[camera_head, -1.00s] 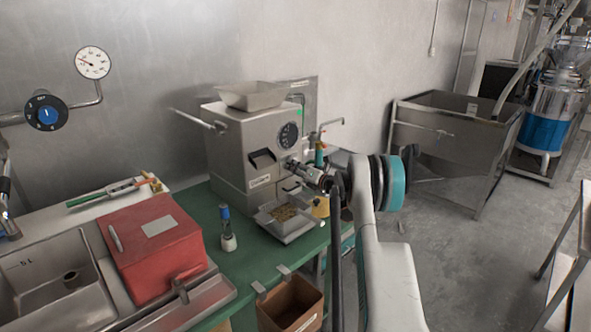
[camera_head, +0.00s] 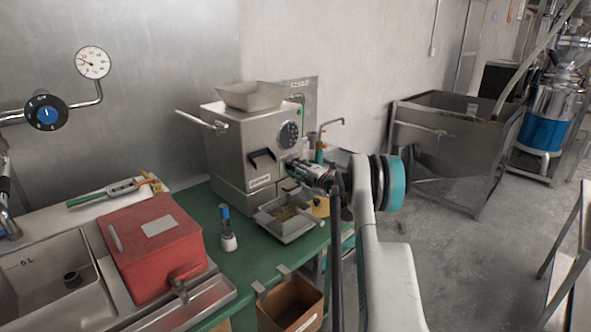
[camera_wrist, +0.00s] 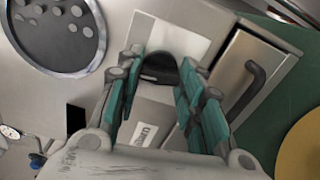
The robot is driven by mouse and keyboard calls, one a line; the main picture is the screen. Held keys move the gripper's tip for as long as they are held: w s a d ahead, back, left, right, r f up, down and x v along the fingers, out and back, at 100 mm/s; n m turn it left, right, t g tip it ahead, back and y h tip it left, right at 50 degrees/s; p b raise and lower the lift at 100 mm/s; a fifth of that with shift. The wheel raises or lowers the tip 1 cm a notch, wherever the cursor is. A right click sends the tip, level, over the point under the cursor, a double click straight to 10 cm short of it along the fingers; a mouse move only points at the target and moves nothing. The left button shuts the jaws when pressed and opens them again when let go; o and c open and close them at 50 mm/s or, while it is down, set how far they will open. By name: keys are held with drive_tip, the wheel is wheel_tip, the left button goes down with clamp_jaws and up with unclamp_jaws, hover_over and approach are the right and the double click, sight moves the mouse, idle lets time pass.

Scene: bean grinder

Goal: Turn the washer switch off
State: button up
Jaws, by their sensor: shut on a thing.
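My gripper (camera_head: 292,165) is at the front of the steel grinder (camera_head: 235,165), low beside its round dark dial (camera_head: 288,134). In the wrist view, the green-padded fingers (camera_wrist: 160,85) stand on both sides of a black rounded knob (camera_wrist: 160,66) on a pale plate. My gripper is shut on this knob; the fingers partly hide it. In the head view my gripper hides the knob. I cannot read a switch position there. A blue-centred dial switch (camera_head: 46,112) is on the wall at far left, away from my gripper.
A drawer with a dark bar handle (camera_wrist: 246,92) is close right of the fingers in the wrist view. A steel tub (camera_head: 450,140) stands at right.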

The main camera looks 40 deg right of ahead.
drive_tip(key=shift+m, duration=0.9)
drive_tip(key=o, duration=1.1)
drive_tip(key=shift+c, duration=0.2)
drive_tip(key=shift+s, duration=0.1)
drive_tip(key=s+d, duration=0.1)
drive_tip(key=s, duration=1)
drive_tip(key=shift+s, duration=0.4)
